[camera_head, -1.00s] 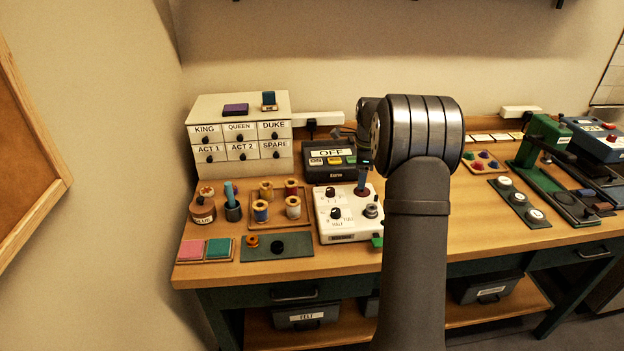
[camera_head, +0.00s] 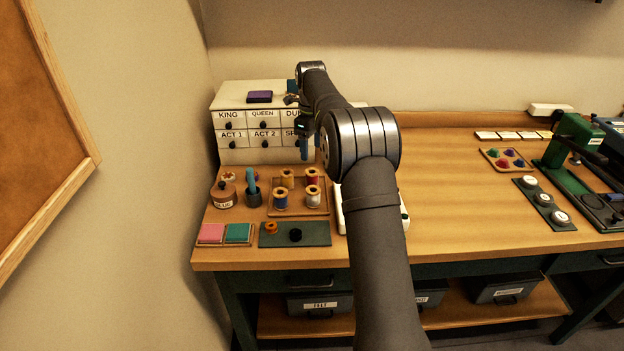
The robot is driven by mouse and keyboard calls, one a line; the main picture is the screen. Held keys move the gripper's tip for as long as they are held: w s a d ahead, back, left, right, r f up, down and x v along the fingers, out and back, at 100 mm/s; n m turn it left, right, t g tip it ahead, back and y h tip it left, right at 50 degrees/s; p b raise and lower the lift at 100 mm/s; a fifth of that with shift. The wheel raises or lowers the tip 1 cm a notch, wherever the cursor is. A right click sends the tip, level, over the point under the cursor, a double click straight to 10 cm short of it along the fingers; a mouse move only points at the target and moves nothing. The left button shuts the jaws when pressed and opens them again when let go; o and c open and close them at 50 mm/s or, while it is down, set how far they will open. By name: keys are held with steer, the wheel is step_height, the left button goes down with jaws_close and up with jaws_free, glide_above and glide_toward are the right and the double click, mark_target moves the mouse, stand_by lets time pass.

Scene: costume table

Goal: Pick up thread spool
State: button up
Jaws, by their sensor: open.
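Several thread spools stand in a shallow wooden tray (camera_head: 324,209) at the left of the table. They are a tan spool (camera_head: 287,178), a red spool (camera_head: 312,176), a blue spool (camera_head: 281,199) and a pale-wound spool (camera_head: 312,196). My gripper (camera_head: 304,153) is open, above and behind the right side of the tray, in front of the drawer box. It seems to touch no spool. Its fingers are small and dark, and I cannot see clearly between them.
The white drawer box (camera_head: 237,147) stands behind. A brown pot (camera_head: 224,196) and a holder with a blue-handled tool (camera_head: 253,196) are left of the tray. A dark green mat (camera_head: 318,230) lies in front. My arm hides most of a white control box (camera_head: 340,215). The table's middle is clear.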

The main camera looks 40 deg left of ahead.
mark_target(312, 175)
step_height(312, 175, down, 11)
steer(key=shift+w+f, duration=0.1)
steer(key=shift+f, duration=0.1)
steer(key=c, duration=1.1)
